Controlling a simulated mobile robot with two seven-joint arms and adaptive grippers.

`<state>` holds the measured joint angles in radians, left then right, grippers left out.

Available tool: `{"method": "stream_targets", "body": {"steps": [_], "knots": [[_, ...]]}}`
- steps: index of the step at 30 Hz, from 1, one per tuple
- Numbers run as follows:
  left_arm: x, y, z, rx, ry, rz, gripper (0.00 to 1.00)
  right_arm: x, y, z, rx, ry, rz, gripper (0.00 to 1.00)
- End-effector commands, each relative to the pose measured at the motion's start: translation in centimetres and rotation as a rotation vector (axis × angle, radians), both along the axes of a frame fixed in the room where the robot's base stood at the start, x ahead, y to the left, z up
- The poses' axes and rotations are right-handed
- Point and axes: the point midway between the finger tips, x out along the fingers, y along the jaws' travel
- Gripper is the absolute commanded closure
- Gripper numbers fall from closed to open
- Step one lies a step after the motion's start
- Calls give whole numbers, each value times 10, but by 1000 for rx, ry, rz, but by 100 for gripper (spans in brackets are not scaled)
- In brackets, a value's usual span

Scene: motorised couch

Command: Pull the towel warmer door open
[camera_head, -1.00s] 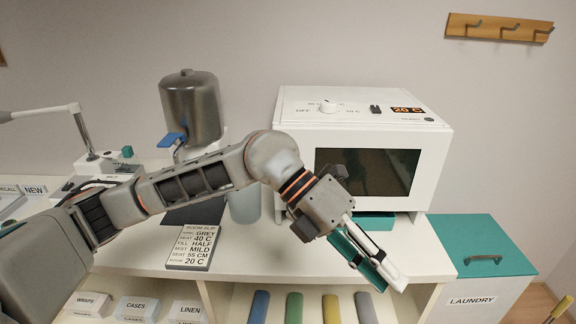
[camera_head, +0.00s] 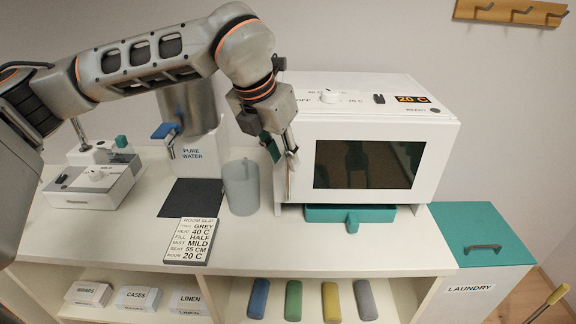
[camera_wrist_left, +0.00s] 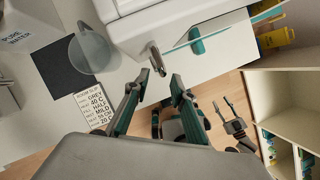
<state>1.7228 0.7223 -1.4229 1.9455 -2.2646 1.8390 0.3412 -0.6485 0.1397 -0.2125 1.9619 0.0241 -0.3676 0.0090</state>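The towel warmer (camera_head: 445,130) is a white box at the back of the counter. Its door (camera_head: 362,164) has a dark window and looks shut. My left gripper (camera_head: 281,152) is at the door's left edge. In the left wrist view its two fingers (camera_wrist_left: 160,80) are apart, with the grey door handle (camera_wrist_left: 157,58) just beyond and between the tips. I cannot tell whether they touch it. What looks like my right gripper (camera_wrist_left: 223,105) shows small, low over the floor in the left wrist view, its fingers apart.
A teal drip tray (camera_head: 352,214) sits under the warmer. A translucent jug (camera_head: 241,188) stands close to the left of my left gripper. The room slip (camera_head: 198,236) and dark mat (camera_head: 190,198) lie on the counter. The laundry bin (camera_head: 485,245) is right.

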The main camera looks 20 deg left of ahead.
Motion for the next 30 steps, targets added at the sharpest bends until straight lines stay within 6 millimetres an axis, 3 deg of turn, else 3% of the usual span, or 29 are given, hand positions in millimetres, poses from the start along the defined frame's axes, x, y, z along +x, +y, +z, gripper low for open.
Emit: {"method": "stream_targets", "body": {"steps": [9, 20, 24, 30], "knots": [[15, -6, -38, -1, 2, -1, 75, 0, 0, 7, 0, 0, 0, 60], [17, -6, -44, -2, 1, -1, 75, 0, 0, 7, 0, 0, 0, 60], [17, -6, -44, -1, 0, -2, 100, 0, 0, 7, 0, 0, 0, 60], [17, -7, -44, -2, 1, -1, 100, 0, 0, 7, 0, 0, 0, 60]]}}
